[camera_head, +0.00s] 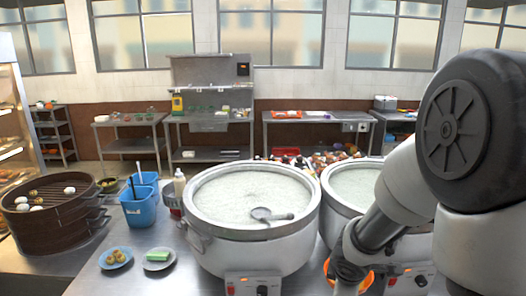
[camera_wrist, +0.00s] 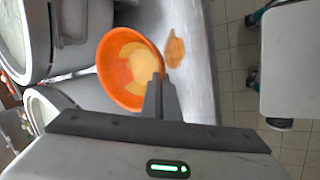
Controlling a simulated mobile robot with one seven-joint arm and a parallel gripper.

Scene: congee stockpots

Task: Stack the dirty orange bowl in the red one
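The orange bowl (camera_wrist: 112,72) is in the wrist view, with pale yellow residue inside. In the head view only part of its orange rim (camera_head: 366,281) shows beside my arm at the bottom. My gripper (camera_wrist: 161,80) has its two dark fingers close together at the bowl's near right rim, with the rim between them. Whether the bowl is lifted or rests on the counter I cannot tell. I see no red bowl in either view.
Large stockpots (camera_head: 215,245) of congee stand on the steel counter, one with a ladle (camera_head: 270,214). An orange-brown patch (camera_wrist: 175,48) lies on the counter beside the bowl. Bamboo steamers (camera_head: 50,215), blue bins (camera_head: 139,207) and two small plates (camera_head: 115,259) are at left.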

